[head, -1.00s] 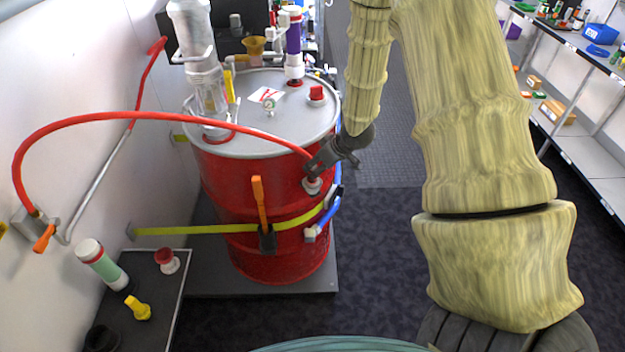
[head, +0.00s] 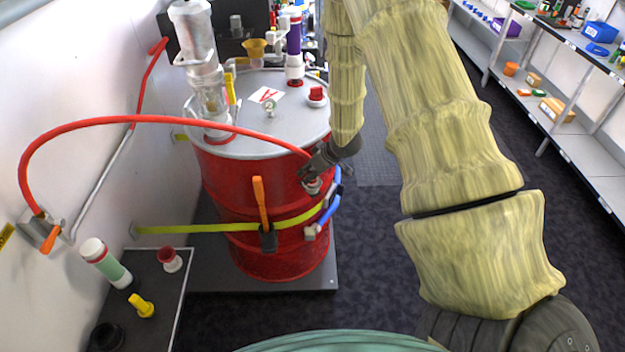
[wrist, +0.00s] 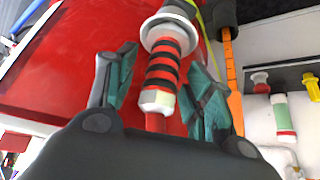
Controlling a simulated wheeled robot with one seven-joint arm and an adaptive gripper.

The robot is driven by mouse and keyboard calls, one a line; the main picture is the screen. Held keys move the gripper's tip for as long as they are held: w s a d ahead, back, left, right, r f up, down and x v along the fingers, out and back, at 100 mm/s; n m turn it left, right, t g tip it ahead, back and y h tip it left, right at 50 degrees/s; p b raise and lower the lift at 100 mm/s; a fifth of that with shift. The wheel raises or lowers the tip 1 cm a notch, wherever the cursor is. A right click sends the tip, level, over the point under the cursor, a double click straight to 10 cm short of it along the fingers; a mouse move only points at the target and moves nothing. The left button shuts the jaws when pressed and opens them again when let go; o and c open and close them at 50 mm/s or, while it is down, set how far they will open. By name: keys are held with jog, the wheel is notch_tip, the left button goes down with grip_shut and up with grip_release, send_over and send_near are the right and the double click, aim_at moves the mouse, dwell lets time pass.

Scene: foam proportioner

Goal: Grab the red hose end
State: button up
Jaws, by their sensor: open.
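The red hose (head: 150,117) arches from a wall fitting on the left across the front of the drum. Its red end with black bands (wrist: 163,65) shows in the wrist view, with a pale collar and a grey flange at its far side. My gripper (wrist: 162,68) is open, with one green-padded finger on each side of the hose end. Whether the pads touch it I cannot tell. In the head view my gripper (head: 308,174) is at the drum's upper right side and hides most of the hose end.
The red drum (head: 235,185) has a grey lid with a clear cylinder (head: 200,60), a purple-banded bottle and a red cap on it. A yellow strap and an orange handle (head: 261,205) cross its front. A dark low table (head: 150,270) with small parts stands at lower left.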

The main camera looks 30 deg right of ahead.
grip_shut()
jog(key=shift+r, duration=0.15)
